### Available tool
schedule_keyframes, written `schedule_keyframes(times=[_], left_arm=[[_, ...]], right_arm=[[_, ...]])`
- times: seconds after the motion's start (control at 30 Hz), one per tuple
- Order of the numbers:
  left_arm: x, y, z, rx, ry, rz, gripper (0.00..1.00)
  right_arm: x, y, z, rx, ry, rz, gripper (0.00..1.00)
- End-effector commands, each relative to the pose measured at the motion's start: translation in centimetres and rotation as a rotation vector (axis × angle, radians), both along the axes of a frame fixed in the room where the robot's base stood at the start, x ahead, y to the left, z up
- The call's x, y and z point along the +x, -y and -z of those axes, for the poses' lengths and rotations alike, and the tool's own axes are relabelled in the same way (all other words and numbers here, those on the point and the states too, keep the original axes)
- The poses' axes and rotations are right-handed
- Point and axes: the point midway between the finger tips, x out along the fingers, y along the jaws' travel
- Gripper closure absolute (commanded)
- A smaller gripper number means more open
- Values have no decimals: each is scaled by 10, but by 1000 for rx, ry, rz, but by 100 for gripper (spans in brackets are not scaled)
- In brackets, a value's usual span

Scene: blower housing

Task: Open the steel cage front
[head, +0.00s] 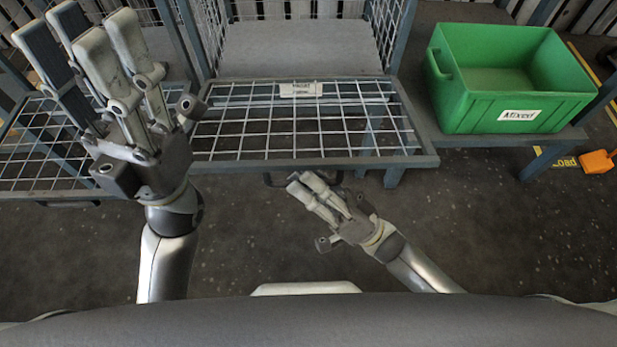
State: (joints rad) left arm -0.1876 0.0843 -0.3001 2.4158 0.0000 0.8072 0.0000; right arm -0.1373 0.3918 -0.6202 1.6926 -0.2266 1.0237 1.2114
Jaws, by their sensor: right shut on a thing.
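The steel cage front (300,128) is a wire mesh panel in a grey frame with a white label near its far edge. It is swung down toward me from the cage (205,30), leaving the cage's grey floor (300,47) in view behind it. I cannot tell its exact angle. My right gripper (308,184) is at the dark handle (272,181) on the panel's near edge and is shut on it; its fingers hide part of the handle. My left gripper (95,45) is raised at the upper left, open and empty, with its fingers extended.
A second mesh panel (45,160) with a handle lies at the left, partly behind my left gripper. A green crate (490,108) labelled "Mixed" stands on a grey bench to the right. An orange object (597,162) lies at the far right. The near floor is clear.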

Motion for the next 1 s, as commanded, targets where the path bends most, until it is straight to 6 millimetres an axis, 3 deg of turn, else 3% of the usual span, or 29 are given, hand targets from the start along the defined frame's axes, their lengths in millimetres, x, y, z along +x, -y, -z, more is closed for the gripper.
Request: schedule_keyframes(times=[0.2, 0.23, 0.4, 0.77, 1.0], left_arm=[[0, 0, 0, 0, 0, 0, 64], [0, 0, 0, 0, 0, 0, 64], [0, 0, 0, 0, 1, 0, 64], [0, 0, 0, 1, 0, 0, 64], [0, 0, 0, 1, 0, 0, 64]], right_arm=[[1, 1, 0, 2, 1, 2, 100], [1, 1, 0, 1, 1, 2, 86], [0, 0, 0, 2, 1, 1, 66], [-1, 3, 3, 0, 1, -1, 66], [-13, 32, 29, -4, -2, 1, 66]])
